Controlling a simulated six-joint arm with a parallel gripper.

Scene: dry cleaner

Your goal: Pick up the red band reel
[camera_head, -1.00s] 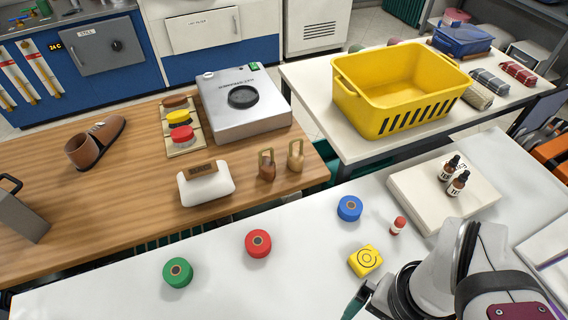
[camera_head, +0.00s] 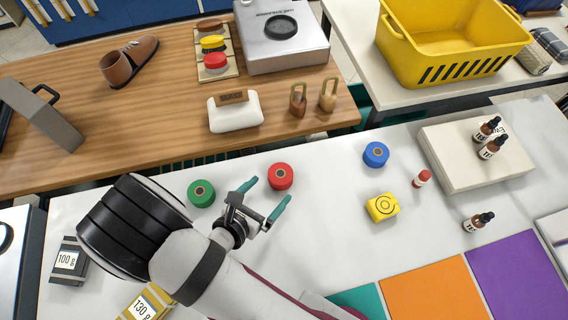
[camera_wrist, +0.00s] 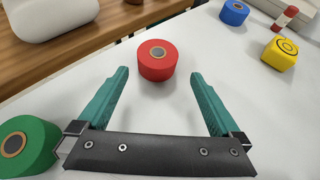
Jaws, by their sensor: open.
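The red band reel (camera_head: 280,176) lies flat on the white table, between a green reel and a blue reel. In the wrist view the red reel (camera_wrist: 157,61) sits just beyond the fingertips, near the middle of the gap. My gripper (camera_head: 264,192) is open and empty, with its teal fingers pointing toward the red reel. In the wrist view my gripper (camera_wrist: 159,75) has its two fingers spread on either side of the line to the reel. The fingers do not appear to touch it.
A green reel (camera_head: 201,193) lies close at the left of my gripper. A white soap-like block (camera_head: 235,112) sits on the wooden table behind.

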